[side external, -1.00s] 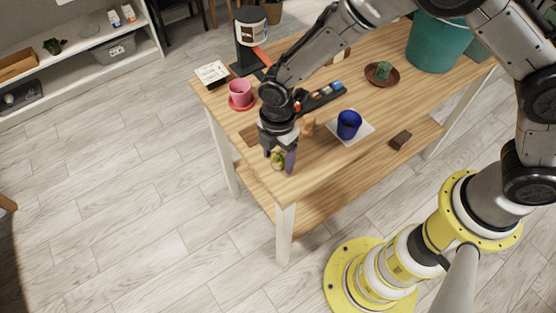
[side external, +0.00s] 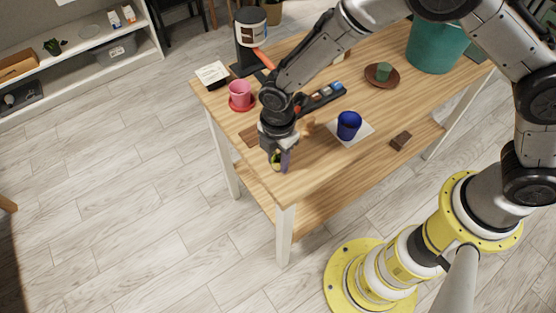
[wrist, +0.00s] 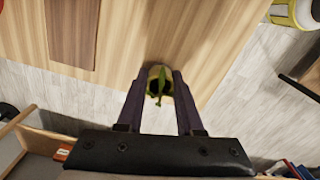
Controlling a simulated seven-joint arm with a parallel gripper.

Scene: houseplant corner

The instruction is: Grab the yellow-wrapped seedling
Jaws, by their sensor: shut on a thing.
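The yellow-wrapped seedling (wrist: 159,82) shows in the wrist view between my fingertips, with green leaves over a dark centre and a yellowish rim. In the side external view only a small yellow-green part of it (side external: 277,160) shows; my fingers hide the rest. My gripper (side external: 280,163) points down at the front left corner of the wooden table (side external: 335,165). It also shows in the wrist view (wrist: 160,85), with its two fingers closed on the seedling's sides. I cannot tell whether the seedling touches the table.
A blue pot (side external: 348,125) on a white square saucer (side external: 363,134) stands to the right. A dark brown block (side external: 401,140) lies farther right. The table's front edge is close to my gripper.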

